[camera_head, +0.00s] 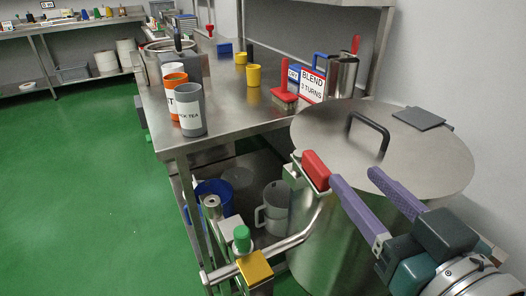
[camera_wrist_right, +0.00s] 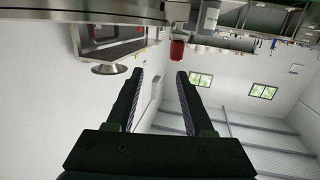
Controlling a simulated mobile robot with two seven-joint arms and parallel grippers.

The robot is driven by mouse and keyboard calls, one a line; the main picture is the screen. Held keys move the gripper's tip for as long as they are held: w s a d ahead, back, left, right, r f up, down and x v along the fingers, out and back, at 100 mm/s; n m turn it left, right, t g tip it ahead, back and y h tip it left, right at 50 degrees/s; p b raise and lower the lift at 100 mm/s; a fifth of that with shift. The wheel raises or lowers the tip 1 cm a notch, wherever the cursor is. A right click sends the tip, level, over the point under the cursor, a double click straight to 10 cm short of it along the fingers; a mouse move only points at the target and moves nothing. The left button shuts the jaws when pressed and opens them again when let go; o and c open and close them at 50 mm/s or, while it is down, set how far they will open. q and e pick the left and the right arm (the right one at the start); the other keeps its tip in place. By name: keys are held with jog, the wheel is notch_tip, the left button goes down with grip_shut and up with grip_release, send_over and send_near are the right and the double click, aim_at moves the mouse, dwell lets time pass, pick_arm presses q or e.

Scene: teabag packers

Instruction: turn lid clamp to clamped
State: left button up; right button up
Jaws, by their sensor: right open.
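The lid clamp has a red handle (camera_head: 316,170) at the left rim of a large steel drum (camera_head: 325,245). The red handle also shows in the wrist view (camera_wrist_right: 177,49). The drum's round steel lid (camera_head: 420,155) lies on top, with a black loop handle (camera_head: 372,135). My right gripper (camera_head: 354,177), with purple fingers, is open and empty over the drum's near side. In the head view its left fingertip is close to the red handle; I cannot tell whether they touch. In the wrist view the handle lies beyond the fingertips, not between them. My left gripper is not in view.
A steel table (camera_head: 225,125) left of the drum holds cups, a red-handled brush (camera_head: 284,90) and a BLEND sign (camera_head: 312,84). A pipe (camera_head: 285,245) with a green knob (camera_head: 242,238) and yellow block (camera_head: 255,268) runs beside the drum. The green floor at left is clear.

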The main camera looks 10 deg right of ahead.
aim_at(309, 151)
jog(key=shift+n+t+y, duration=0.4)
jog(key=shift+y, duration=0.3)
jog(key=w+a, duration=0.1)
jog(key=w, duration=0.2)
jog(key=w+a+f+b, duration=0.1)
jog(key=w, duration=0.2)
jog(key=w+a+f+b, duration=0.1)
jog(key=w, duration=0.3)
jog(key=shift+w+a+f, duration=0.1)
jog(key=shift+a+f, duration=0.15)
jog(key=shift+a, duration=0.1)
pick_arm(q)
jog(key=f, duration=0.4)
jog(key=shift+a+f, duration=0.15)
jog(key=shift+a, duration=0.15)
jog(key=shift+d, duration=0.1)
pick_arm(e)
grip_shut()
